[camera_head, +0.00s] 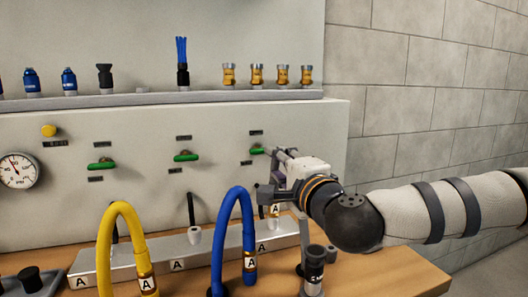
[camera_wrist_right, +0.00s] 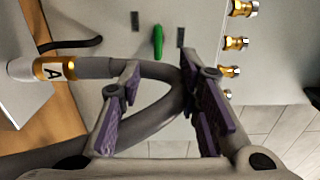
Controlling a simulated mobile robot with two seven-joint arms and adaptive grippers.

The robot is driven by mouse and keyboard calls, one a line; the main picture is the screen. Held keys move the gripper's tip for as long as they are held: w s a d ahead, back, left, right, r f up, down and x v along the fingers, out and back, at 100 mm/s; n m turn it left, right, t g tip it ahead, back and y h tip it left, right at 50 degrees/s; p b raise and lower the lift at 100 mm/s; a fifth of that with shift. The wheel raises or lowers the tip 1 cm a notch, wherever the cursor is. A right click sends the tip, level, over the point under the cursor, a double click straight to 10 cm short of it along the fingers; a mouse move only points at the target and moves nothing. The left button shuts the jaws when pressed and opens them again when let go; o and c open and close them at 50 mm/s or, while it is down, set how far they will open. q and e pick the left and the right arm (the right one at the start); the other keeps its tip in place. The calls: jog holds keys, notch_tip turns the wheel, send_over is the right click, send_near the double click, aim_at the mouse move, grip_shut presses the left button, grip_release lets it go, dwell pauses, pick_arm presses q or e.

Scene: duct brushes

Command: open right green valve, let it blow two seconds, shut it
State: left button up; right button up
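The right green valve (camera_head: 257,150) is a small green lever on the pale panel, lying roughly level between two dark labels. It also shows in the wrist view (camera_wrist_right: 158,42), beyond and between my fingers. My right gripper (camera_head: 268,172) is just below and right of this valve in the head view. In the wrist view its purple-padded fingers (camera_wrist_right: 165,97) are spread apart, and the valve is not between the pads. A grey hose (camera_wrist_right: 150,72) loops across the space at the fingers; whether it touches them I cannot tell. My left gripper is not in view.
Two other green valves, the middle (camera_head: 186,156) and left (camera_head: 101,163), are on the panel. A yellow hose (camera_head: 104,235) and a blue hose (camera_head: 218,240) arch up in front. A shelf (camera_head: 210,97) above holds brass fittings (camera_head: 257,75). A gauge (camera_head: 17,171) is at left.

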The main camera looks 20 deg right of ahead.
aim_at(262, 152)
jog(key=w, duration=0.9)
jog(key=shift+w+a+f+b, duration=0.15)
jog(key=shift+w+b, duration=0.05)
jog(key=shift+b, duration=0.1)
grip_shut()
